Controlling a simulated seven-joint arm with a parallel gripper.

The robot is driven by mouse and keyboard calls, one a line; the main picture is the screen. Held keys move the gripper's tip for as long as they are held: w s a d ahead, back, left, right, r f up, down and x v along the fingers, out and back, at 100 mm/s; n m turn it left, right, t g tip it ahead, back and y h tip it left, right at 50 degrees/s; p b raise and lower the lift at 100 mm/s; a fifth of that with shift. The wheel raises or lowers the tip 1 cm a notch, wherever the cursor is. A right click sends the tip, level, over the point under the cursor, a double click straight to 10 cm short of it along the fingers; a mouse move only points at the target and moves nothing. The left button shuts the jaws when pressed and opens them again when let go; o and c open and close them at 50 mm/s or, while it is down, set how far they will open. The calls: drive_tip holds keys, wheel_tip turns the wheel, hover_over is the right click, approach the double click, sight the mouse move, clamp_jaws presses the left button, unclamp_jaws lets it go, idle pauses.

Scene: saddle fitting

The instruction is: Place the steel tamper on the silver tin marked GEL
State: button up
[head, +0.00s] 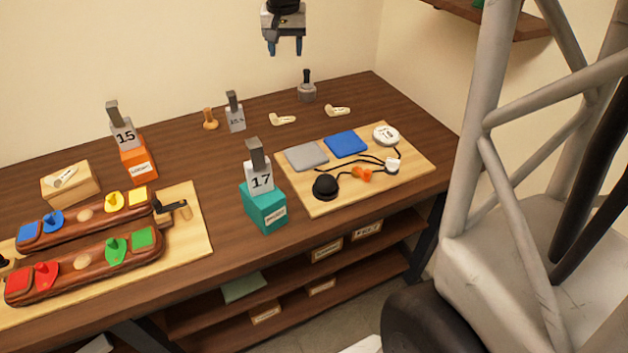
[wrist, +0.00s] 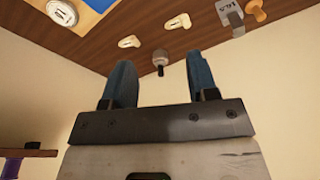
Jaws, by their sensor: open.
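The steel tamper (head: 307,91), a grey base with an upright black handle, stands at the back of the table. In the wrist view the tamper (wrist: 160,59) shows beyond the gap between my fingers. My gripper (head: 285,48) is open and empty, pointing down, above and to the left of the tamper in the head view. My blue fingers (wrist: 161,75) are apart in the wrist view. A round silver-white tin (head: 386,133) sits at the back right of a light board. The tin (wrist: 62,13) also shows in the wrist view; its lettering is too small to read.
The light board (head: 416,165) also carries grey and blue pads (head: 346,144), cords and a black dome (head: 325,186). Two cream tags (head: 282,119) (head: 337,111) lie near the tamper. A teal block marked 17 (head: 264,206) stands in front. A shelf (head: 510,20) hangs at upper right.

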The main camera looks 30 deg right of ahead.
drive_tip(key=s+a+f+n, duration=0.1)
drive_tip(key=s+a+f, duration=0.1)
drive_tip(key=s, duration=1)
drive_tip(key=s+a+f+n, duration=0.2)
drive_tip(key=s+a, duration=0.3)
drive_tip(key=s, duration=0.7)
drive_tip(key=s+a+f+n, duration=0.1)
drive_tip(key=s+a+f, duration=0.2)
drive_tip(key=s, duration=0.9)
drive_tip(key=shift+s+a+n+t+y, duration=0.2)
drive_tip(key=shift+s+n+t+y, duration=0.1)
drive_tip(key=shift+f, duration=0.1)
